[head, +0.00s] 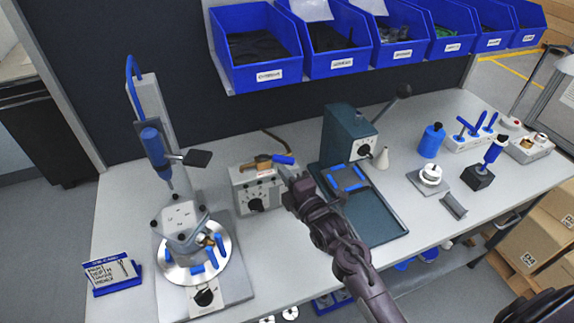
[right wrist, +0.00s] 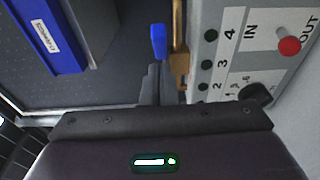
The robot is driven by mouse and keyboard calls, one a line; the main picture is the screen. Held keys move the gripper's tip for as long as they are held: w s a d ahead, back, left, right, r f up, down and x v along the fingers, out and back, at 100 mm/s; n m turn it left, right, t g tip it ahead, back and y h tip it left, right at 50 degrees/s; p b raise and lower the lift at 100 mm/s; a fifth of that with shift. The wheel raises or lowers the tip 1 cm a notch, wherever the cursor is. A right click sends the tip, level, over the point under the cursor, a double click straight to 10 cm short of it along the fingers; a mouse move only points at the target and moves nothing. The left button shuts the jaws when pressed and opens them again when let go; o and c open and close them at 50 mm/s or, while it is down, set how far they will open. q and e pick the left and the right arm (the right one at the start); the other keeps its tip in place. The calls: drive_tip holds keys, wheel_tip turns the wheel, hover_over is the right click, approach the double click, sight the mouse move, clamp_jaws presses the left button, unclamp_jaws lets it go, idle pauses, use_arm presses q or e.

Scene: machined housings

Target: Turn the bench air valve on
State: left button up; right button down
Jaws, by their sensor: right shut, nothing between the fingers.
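The air valve is a brass body (head: 257,163) with a blue lever (head: 284,160), on top of a grey box (head: 257,190) with a dial and ports. In the head view the lever points right, roughly along the brass body. My right gripper (head: 296,181) is shut and empty, just right of the box and in front of the lever's end. In the right wrist view the shut fingers (right wrist: 153,88) sit just below the blue lever (right wrist: 159,42), next to the brass part (right wrist: 180,45). Whether they touch it I cannot tell. My left gripper is not in view.
A dark green press (head: 348,135) with a tray stands right of the box. A test stand (head: 150,120) with a round plate is on the left. Blue bins (head: 262,50) line the shelf above. Bare bench lies in front of the box.

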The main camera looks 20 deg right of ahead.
drive_tip(key=shift+w+d, duration=0.4)
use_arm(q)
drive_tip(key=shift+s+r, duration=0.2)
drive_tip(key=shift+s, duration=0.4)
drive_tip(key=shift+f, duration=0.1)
use_arm(e)
drive_tip(key=shift+w, duration=0.1)
